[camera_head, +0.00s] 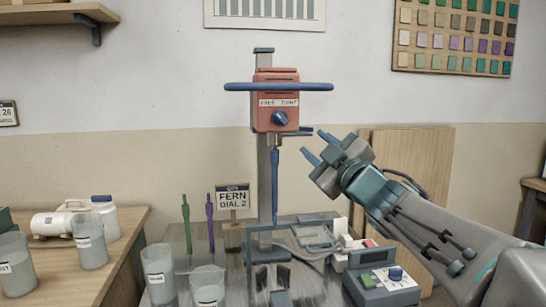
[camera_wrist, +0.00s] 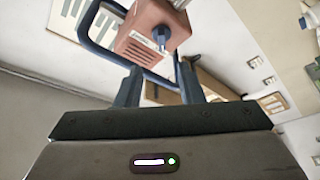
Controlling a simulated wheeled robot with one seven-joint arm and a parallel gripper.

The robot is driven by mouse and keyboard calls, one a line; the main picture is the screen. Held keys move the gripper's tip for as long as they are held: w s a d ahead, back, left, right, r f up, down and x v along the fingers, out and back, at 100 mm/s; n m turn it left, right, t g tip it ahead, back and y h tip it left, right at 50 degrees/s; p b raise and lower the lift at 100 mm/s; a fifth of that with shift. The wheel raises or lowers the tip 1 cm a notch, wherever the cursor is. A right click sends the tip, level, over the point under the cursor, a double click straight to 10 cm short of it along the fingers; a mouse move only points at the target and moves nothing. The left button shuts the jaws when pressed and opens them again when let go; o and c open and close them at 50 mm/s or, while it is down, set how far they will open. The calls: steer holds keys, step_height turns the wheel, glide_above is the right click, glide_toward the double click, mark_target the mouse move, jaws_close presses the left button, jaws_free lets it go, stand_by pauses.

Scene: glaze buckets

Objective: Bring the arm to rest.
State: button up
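My gripper (camera_head: 319,147) is raised to the right of the red mixer head (camera_head: 276,98), with its two blue fingers pointing up and left. The fingers are apart and nothing shows between them. In the wrist view my gripper (camera_wrist: 160,85) also shows a gap between its fingers, and the red mixer head (camera_wrist: 152,30) with its blue bar lies beyond them. The gripper appears apart from the mixer. My arm reaches in from the lower right.
A blue shaft (camera_head: 274,185) hangs from the mixer over the bench. A sign (camera_head: 233,197) reads "FERN DIAL 2". Translucent buckets stand at left, one (camera_head: 158,272) on the bench.

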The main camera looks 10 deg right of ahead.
steer(key=s+d+f+m+g+h+p, duration=0.3)
steer(key=s+f+m+g+h+p, duration=0.2)
steer(key=f+m+g+h+p, duration=0.4)
steer(key=s+a+f+m+g+y+p, duration=0.1)
steer(key=s+a+f+m+g+p, duration=0.1)
steer(key=s, duration=0.6)
steer(key=s+a+f+m+g+y+p, duration=0.1)
steer(key=s+a+f+g+p, duration=0.3)
steer(key=s+f, duration=0.4)
steer(key=shift+s+a+f+m+g+y+p, duration=0.15)
steer(key=shift+s+a+m+g+y+p, duration=0.35)
steer(key=shift+g, duration=0.7)
